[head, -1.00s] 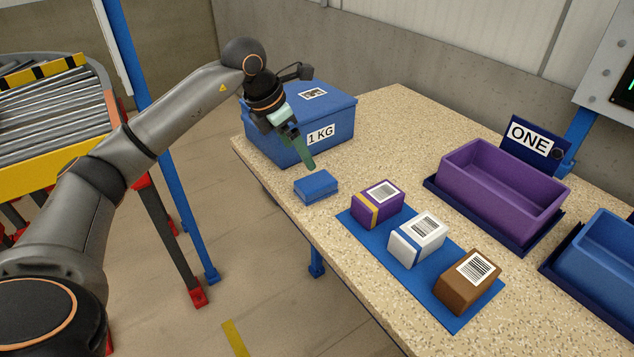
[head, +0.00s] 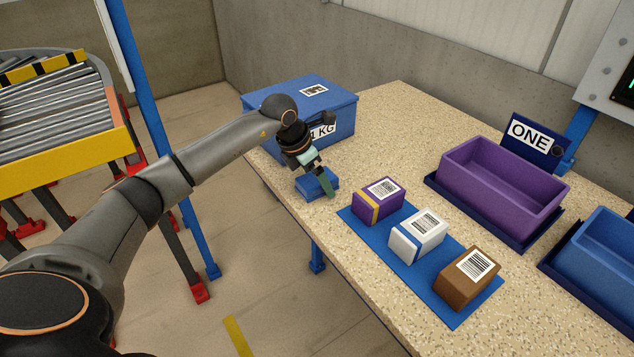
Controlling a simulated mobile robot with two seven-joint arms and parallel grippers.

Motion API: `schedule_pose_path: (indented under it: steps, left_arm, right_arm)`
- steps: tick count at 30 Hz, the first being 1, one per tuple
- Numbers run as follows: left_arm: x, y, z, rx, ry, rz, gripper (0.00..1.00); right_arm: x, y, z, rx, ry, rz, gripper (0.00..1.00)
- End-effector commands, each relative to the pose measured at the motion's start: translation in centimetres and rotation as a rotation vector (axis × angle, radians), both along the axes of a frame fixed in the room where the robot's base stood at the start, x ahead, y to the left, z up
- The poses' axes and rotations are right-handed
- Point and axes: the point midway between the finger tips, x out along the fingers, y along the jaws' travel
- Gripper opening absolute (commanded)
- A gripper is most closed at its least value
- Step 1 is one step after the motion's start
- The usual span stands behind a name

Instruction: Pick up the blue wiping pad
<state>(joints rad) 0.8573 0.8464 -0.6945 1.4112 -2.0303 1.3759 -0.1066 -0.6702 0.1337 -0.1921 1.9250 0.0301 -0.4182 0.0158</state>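The blue wiping pad (head: 311,188) lies on the speckled table near its left edge, in front of the blue 1 KG box. My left gripper (head: 322,186) is down at the pad, pointing downward. One green finger shows in front of the pad's right part; the other finger is hidden, so I cannot tell whether it is open or closed on the pad. My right gripper is not in view.
The blue 1 KG box (head: 337,104) stands just behind my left gripper. A blue mat (head: 408,264) holds purple (head: 366,209), white (head: 418,234) and brown (head: 468,280) boxes. A purple bin (head: 470,190) and a blue bin (head: 597,265) stand at right.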

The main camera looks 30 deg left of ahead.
Motion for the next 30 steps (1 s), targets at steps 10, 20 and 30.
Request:
schedule_pose_path:
  steps: [10, 20, 30]
  left_arm:
    - [-0.03, 0.00, -0.09, 0.000, 0.001, 0.000, 1.00]
    - [-0.04, 0.02, -0.44, 0.000, 0.001, 0.000, 0.97]
    - [-0.04, 0.01, -0.45, 0.000, 0.001, 0.000, 0.58]
  right_arm:
    - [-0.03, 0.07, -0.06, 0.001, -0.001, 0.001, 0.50]
    - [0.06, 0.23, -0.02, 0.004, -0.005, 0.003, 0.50]
    - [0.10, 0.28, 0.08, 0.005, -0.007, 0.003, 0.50]
